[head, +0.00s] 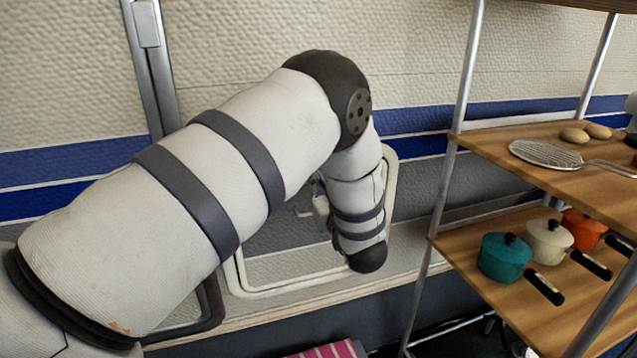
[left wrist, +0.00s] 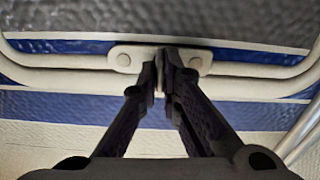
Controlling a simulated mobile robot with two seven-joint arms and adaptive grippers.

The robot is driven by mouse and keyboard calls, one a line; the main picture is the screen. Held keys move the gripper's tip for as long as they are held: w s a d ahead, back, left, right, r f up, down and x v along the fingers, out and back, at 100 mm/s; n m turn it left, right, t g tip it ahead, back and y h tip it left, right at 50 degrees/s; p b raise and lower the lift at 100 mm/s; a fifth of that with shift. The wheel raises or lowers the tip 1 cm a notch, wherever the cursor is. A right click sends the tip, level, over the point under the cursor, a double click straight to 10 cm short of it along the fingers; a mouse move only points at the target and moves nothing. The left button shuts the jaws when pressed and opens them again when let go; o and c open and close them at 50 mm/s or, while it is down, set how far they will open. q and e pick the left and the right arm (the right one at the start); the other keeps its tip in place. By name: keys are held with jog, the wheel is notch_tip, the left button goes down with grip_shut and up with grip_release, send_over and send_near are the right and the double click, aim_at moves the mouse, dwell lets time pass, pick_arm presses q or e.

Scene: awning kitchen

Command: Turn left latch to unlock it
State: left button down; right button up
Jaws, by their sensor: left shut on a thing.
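In the left wrist view, my left gripper (left wrist: 164,62) has its two dark fingers close together on the latch. The latch has a pale mounting plate (left wrist: 125,59) with round fasteners, fixed on a pale frame rail. The fingers hide the latch's handle, so its angle cannot be told. In the head view, my left arm reaches across the pale-framed hatch (head: 290,283) in the wall and covers much of it. A small pale fitting (head: 303,212) shows beside the forearm; the fingertips are hidden there. My right gripper is in neither view.
A metal-framed shelf rack with wooden boards (head: 480,140) stands close on the right. It carries a teal pot (head: 503,257), a cream pot (head: 549,240), an orange pot (head: 582,228) and a strainer (head: 545,154). A pink striped cloth (head: 328,351) lies below the hatch.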

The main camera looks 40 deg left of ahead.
pick_arm(q)
jog(key=shift+s+f+n+p, duration=0.1)
jog(key=shift+n+p, duration=0.9)
jog(key=shift+n, duration=3)
jog(key=shift+s+f+n+p, duration=0.1)
jog(key=shift+n+p, duration=0.85)
jog(key=shift+n, duration=3.05)
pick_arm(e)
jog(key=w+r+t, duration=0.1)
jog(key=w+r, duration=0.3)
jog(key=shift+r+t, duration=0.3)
pick_arm(q)
jog(key=shift+w+n, duration=0.1)
jog(key=shift+n, duration=0.2)
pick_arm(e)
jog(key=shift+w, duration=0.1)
pick_arm(q)
jog(key=c, duration=1.8)
grip_release()
